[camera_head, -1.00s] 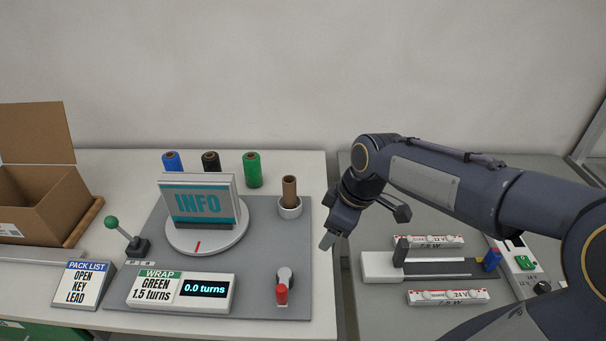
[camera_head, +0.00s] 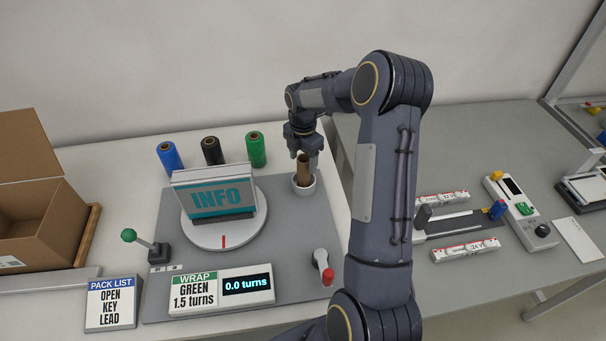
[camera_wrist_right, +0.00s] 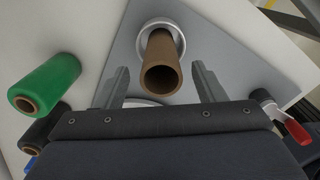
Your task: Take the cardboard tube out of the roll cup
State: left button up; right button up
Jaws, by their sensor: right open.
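The brown cardboard tube (camera_head: 304,166) stands upright in the white roll cup (camera_head: 304,188) at the back right of the grey board. In the right wrist view the tube (camera_wrist_right: 161,65) rises out of the cup (camera_wrist_right: 178,36) with its hollow end towards the camera. My right gripper (camera_head: 304,156) is open and points down over the cup. In the wrist view its two fingers (camera_wrist_right: 160,84) stand on either side of the tube, with a gap on each side. The tube is not gripped. My left gripper is not in view.
Green (camera_head: 256,150), black (camera_head: 212,151) and blue (camera_head: 169,157) rolls stand behind the board. An INFO box (camera_head: 214,194) sits on the white turntable (camera_head: 236,234). A red-handled lever (camera_head: 326,274) is at front right. An open carton (camera_head: 38,222) stands at left.

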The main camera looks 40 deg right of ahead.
aim_at(304, 173)
notch_tip(304, 173, down, 4)
jog(key=shift+d+r+b, duration=0.15)
jog(key=shift+r+b, duration=0.05)
jog(key=shift+b, duration=0.55)
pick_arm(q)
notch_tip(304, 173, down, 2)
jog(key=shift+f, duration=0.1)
pick_arm(e)
jog(key=shift+r, duration=0.1)
jog(key=c, duration=1.1)
jog(key=shift+o, duration=0.2)
jog(key=shift+r, duration=0.15)
